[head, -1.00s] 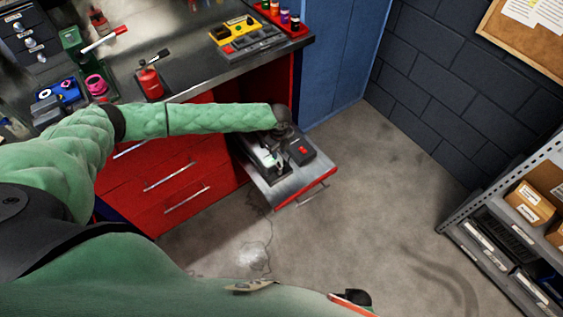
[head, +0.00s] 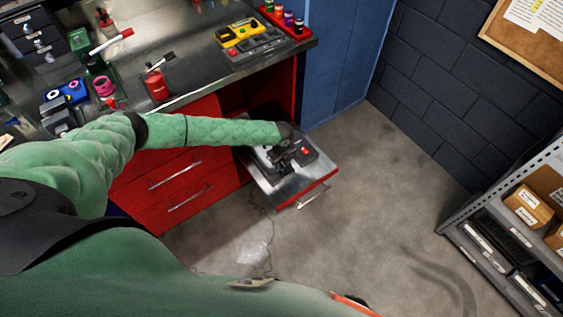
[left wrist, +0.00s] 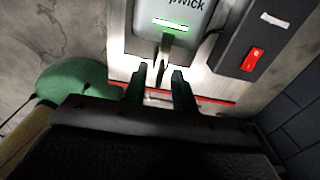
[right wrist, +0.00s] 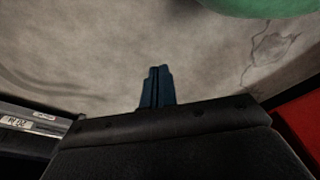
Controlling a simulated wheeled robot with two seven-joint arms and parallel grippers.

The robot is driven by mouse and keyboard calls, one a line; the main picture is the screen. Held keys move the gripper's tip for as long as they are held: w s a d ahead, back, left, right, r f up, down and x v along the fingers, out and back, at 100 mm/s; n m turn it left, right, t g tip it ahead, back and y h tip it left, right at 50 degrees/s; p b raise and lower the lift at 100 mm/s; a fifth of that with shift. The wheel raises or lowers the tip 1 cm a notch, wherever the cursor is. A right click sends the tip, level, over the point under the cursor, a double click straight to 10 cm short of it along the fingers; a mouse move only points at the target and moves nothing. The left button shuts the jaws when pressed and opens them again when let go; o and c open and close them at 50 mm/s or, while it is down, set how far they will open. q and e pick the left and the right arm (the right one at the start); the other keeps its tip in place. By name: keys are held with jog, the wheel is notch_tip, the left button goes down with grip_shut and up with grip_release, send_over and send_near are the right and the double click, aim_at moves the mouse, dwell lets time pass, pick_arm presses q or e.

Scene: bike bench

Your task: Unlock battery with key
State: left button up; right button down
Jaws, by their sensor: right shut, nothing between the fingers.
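In the left wrist view a pale grey battery unit (left wrist: 172,22), with partly cut-off lettering and a lit green bar, lies at the top. Below it a thin, blurred metallic piece (left wrist: 158,72) stands between the fingertips; it may be the key, but I cannot tell. My left gripper (left wrist: 160,82) is open, one finger on each side of that piece, with gaps visible. In the head view my left gripper (head: 288,158) is over the pulled-out drawer (head: 290,192), hiding part of its contents. My right gripper (right wrist: 156,86) is shut and empty above the floor.
A dark box with a red switch (left wrist: 252,60) sits right of the battery unit; it also shows in the head view (head: 307,150). The red cabinet (head: 180,185) carries a cluttered worktop (head: 200,75). Shelving (head: 490,215) stands right.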

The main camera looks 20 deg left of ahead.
pick_arm(q)
grip_shut()
